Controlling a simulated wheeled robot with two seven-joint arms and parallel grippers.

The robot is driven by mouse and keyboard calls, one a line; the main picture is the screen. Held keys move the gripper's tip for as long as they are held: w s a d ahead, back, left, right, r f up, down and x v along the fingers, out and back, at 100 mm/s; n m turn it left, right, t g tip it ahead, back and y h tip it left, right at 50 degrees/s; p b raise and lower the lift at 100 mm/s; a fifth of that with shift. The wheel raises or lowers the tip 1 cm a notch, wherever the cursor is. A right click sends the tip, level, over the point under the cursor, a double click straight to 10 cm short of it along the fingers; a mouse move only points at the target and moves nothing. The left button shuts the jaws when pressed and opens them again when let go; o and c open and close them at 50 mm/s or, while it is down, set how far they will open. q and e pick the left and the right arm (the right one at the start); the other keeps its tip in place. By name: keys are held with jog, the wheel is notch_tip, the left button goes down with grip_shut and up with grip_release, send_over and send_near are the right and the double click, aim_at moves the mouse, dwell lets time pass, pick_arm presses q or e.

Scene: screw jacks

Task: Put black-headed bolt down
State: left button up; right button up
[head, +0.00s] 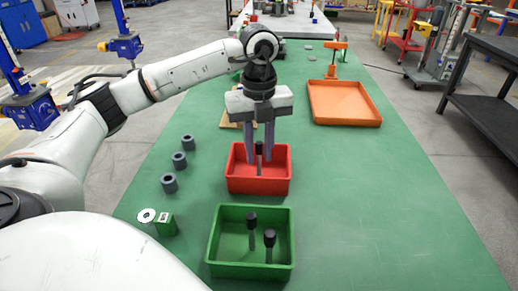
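A black-headed bolt (259,148) is upright at the red bin (258,186), black head up, with its grey shaft reaching down inside the bin. My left gripper (260,157) points down over the red bin, one finger on each side of this bolt. The fingers look spread wider than the bolt head, with a small gap on both sides. Whether the shaft's lower end rests on the bin floor is hard to tell. Two more black-headed bolts (270,240) (251,222) stand upright in the green bin (281,271). My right gripper is not in view.
Three dark grey rings (179,160) lie left of the red bin. A white disc (147,215) and a small green block (166,225) are at the lower left. An orange tray (344,120) and orange screw jack (336,60) stand farther back. The green table's right side is clear.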

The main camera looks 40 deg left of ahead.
pick_arm(q)
jog(key=shift+o, duration=0.6)
jog(key=shift+r, duration=0.1)
